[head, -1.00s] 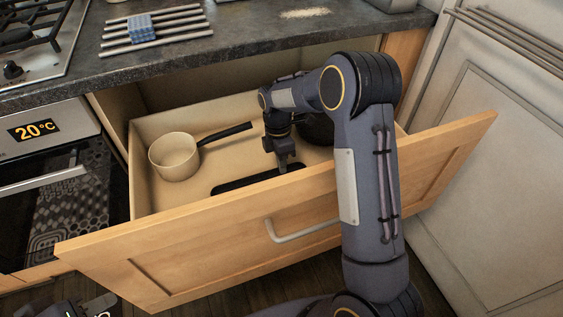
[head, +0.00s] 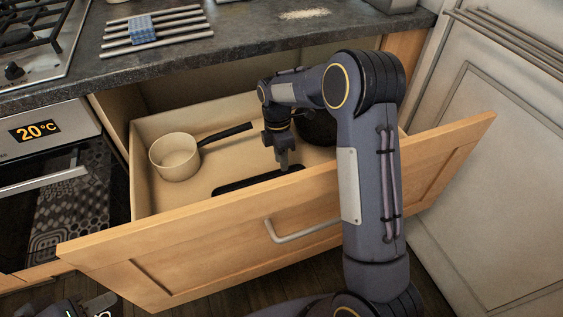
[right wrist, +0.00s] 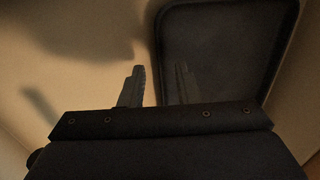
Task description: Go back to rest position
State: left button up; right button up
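My right arm reaches over the front of the open wooden drawer (head: 200,262). My right gripper (head: 285,160) points down inside the drawer, above a flat black rounded rectangular item (head: 235,186). In the right wrist view my right gripper (right wrist: 160,84) has its two fingers apart with nothing between them, and the black item (right wrist: 222,45) lies beyond them, on the right. My left gripper (head: 92,306) shows only partly at the bottom left corner, outside the drawer; its opening is unclear.
A cream saucepan (head: 175,158) with a black handle sits at the drawer's left. A dark round pan (head: 318,128) is partly hidden behind my right arm. The oven (head: 50,185) stands to the left, the counter (head: 240,50) above, and a pale cabinet door (head: 490,170) to the right.

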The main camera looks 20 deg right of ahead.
jog(key=r, duration=0.2)
jog(key=w+r+p, duration=0.1)
jog(key=r, duration=0.2)
jog(key=shift+r, duration=0.1)
